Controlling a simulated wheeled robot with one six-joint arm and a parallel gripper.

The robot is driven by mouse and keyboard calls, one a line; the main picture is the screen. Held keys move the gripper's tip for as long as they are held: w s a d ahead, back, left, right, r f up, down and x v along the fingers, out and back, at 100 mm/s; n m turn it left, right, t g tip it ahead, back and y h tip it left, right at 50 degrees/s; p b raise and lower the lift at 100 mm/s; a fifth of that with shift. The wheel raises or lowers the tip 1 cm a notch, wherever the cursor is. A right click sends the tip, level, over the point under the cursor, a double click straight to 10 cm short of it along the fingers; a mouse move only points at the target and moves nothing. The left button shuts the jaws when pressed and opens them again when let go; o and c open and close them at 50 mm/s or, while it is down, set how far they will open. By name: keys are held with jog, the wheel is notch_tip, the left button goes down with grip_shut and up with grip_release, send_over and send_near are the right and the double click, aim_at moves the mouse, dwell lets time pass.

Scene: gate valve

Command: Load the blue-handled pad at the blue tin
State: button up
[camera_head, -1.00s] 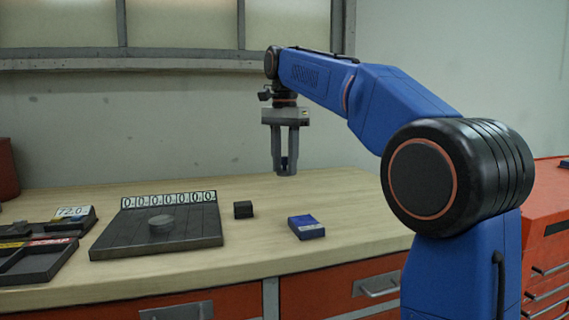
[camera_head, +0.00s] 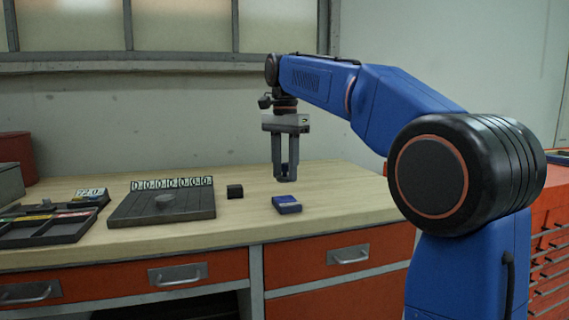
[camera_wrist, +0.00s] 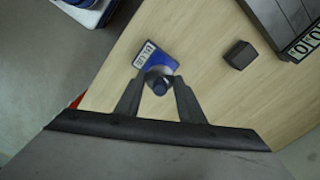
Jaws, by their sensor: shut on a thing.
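My gripper (camera_head: 286,176) hangs fingers down above the bench, near the blue tin (camera_head: 287,204). The low, square blue tin (camera_wrist: 153,57) has a white label reading BLUE and lies just beyond the pad in the wrist view. The pad partly covers the tin there, and I cannot tell whether they touch.
A small black block (camera_head: 235,191) stands left of the tin. A dark tray (camera_head: 50,229) lies at the far left. The bench right of the tin is clear.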

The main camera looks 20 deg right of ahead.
aim_at(285, 176)
jog(key=shift+f, duration=2.15)
jog(key=shift+f, duration=0.6)
dwell(0.7)
jog(key=shift+r, duration=3.5)
